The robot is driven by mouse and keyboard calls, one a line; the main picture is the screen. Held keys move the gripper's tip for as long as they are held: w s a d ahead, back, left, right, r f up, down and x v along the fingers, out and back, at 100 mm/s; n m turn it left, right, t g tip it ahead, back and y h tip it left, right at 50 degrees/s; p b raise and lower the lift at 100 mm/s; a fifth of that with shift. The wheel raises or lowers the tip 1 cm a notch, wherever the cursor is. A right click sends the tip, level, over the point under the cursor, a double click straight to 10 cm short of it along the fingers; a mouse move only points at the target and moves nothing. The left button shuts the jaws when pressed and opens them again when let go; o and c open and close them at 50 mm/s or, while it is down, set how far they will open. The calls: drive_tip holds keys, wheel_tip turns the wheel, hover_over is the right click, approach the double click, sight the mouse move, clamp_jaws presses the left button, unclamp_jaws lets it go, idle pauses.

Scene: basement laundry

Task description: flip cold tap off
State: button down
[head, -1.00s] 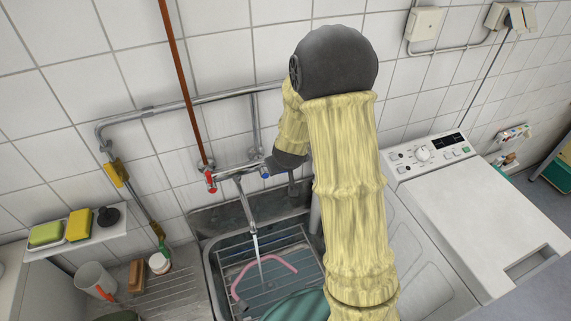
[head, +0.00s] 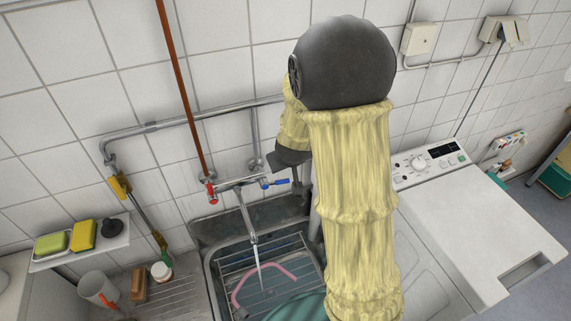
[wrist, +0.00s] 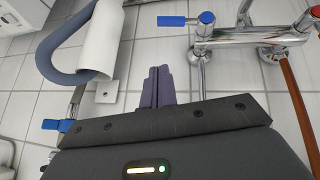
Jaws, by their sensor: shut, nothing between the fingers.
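The cold tap (head: 281,181) has a blue lever at the right end of the chrome mixer. In the head view it points right, and in the wrist view the blue lever (wrist: 172,21) points left from its blue cap. A thin stream of water (head: 258,264) falls from the spout (head: 246,217). My gripper (head: 299,186) is beside the lever, on its right. In the wrist view my gripper's fingertips (wrist: 158,72) are together and empty, below the lever with a gap showing. My arm hides part of the wall and sink.
The red hot tap (head: 211,187) is at the mixer's left end. A white pipe with a grey hose (wrist: 100,40) stands close by. A second blue handle (wrist: 55,125) is at the left. The sink (head: 213,262) holds a rack and pink item. A washing machine (head: 470,230) stands right.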

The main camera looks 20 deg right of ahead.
drive_tip(key=v, duration=0.5)
drive_tip(key=shift+d+p, duration=0.4)
drive_tip(key=s+a+m+g+y, duration=0.1)
drive_tip(key=s+a+g, duration=0.2)
drive_tip(key=s, duration=1.3)
drive_tip(key=shift+s+f+m+g, duration=0.25)
drive_tip(key=shift+f+m+g, duration=0.05)
drive_tip(key=shift+g, duration=0.3)
drive_tip(key=shift+w, duration=0.1)
